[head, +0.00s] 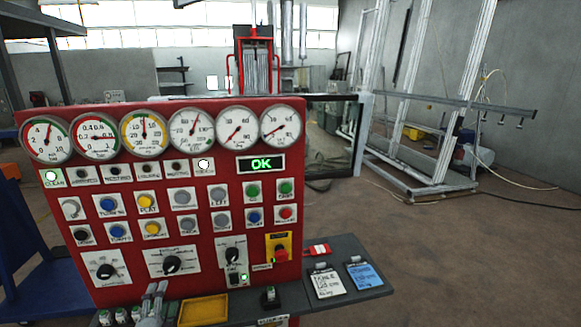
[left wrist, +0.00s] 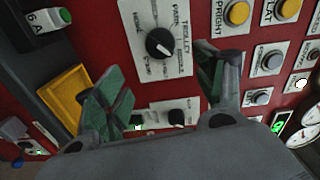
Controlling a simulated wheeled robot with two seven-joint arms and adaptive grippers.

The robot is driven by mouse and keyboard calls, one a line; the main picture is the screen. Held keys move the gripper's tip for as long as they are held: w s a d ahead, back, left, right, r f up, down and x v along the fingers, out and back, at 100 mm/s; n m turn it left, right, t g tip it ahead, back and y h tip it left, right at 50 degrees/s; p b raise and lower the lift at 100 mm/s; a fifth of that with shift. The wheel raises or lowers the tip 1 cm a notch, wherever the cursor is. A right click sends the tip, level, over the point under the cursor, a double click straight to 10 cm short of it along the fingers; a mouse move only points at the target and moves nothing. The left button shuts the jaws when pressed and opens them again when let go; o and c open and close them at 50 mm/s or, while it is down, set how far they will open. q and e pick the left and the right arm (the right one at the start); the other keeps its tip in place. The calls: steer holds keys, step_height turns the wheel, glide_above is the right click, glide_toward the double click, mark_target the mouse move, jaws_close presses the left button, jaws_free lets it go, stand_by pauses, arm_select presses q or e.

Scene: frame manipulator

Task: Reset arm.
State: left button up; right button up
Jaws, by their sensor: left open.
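The red control panel (head: 215,230) fills the left and middle of the head view. It carries gauges, coloured buttons and dark rotary knobs, such as the left knob (head: 105,271), the middle knob (head: 171,265) and the right knob (head: 232,254). My left gripper (head: 155,291) is at the panel's lower edge in the head view. In the left wrist view my left gripper (left wrist: 160,85) has its green-padded fingers spread, with nothing between them. A dark knob (left wrist: 160,43) on a white plate lies beyond the fingers. My right gripper is not in view.
A green OK display (head: 261,163) is lit. A red emergency button (head: 281,254) sits on a yellow plate. A yellow tray (head: 203,311) lies on the grey shelf (head: 347,254), with tags at its right. A metal frame (head: 420,100) stands behind. Floor at right is mostly clear.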

arm_select(q)
steer(key=s+d+f+n+g+h, duration=0.1)
steer(key=s+f+n+g, duration=0.3)
steer(key=f, duration=1)
steer(key=s+d+f+n+g+h, duration=0.1)
steer(key=s+d+f+n+g, duration=0.3)
steer(key=f, duration=0.9)
steer(key=s+a+f+n+g, duration=0.15)
steer(key=s+f, duration=0.45)
steer(key=f, duration=0.8)
steer(key=s+d+f+g, duration=0.2)
steer(key=s+f, duration=0.5)
steer(key=s, duration=0.4)
steer(key=s+d+f+n+g+h, duration=0.1)
steer(key=s+d+f+g, duration=0.1)
steer(key=s+f, duration=0.5)
steer(key=s+d+f+n+g+h, duration=0.1)
steer(key=s+d+f+g, duration=0.2)
steer(key=s+f, duration=0.5)
steer(key=shift+s, duration=3.3)
